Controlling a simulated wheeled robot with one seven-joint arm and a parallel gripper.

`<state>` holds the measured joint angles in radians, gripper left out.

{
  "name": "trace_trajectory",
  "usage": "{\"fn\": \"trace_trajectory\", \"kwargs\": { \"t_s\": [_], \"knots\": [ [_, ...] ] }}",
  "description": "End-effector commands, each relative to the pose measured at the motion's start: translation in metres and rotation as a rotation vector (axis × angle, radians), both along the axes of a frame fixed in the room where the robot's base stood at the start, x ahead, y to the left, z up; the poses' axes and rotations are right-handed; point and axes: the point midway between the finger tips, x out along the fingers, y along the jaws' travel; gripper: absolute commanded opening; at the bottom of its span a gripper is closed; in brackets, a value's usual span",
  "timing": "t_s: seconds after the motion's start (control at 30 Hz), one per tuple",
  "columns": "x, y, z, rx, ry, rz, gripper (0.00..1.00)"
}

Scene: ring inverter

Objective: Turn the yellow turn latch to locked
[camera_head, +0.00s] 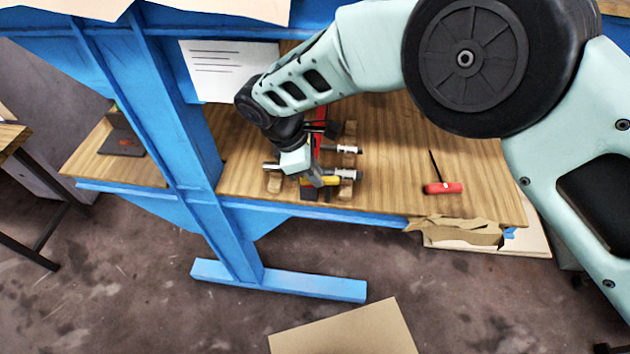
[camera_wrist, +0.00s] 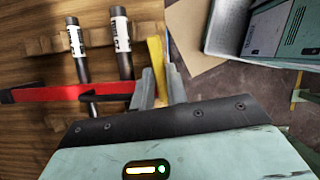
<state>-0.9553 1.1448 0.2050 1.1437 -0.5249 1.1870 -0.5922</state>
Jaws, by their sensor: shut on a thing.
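The yellow turn latch (camera_wrist: 156,55) stands out between my finger pads in the wrist view. In the head view only small yellow parts of it (camera_head: 332,181) show beside my fingers, near the front edge of the bench. My gripper (camera_head: 317,179) points down at the latch and is shut on it. In the wrist view the grey fingers (camera_wrist: 160,85) hold it from both sides. The fingers hide its lower part, and I cannot read whether it stands at locked.
Two metal rods with white labels (camera_wrist: 77,42) and a red bar (camera_wrist: 60,92) lie close beside my gripper on wooden blocks. A red-handled tool (camera_head: 443,188) lies to the right on the wooden bench (camera_head: 480,203). A blue post (camera_head: 195,150) stands to the left.

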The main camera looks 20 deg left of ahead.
Motion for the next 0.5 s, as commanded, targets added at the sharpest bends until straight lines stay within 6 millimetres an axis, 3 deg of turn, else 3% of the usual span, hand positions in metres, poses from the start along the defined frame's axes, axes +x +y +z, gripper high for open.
{"fn": "trace_trajectory", "kwargs": {
  "t_s": [0.5],
  "knots": [
    [0.0043, 0.0016, 0.0007, 0.001, -0.001, -0.147, 0.00]
  ]
}}
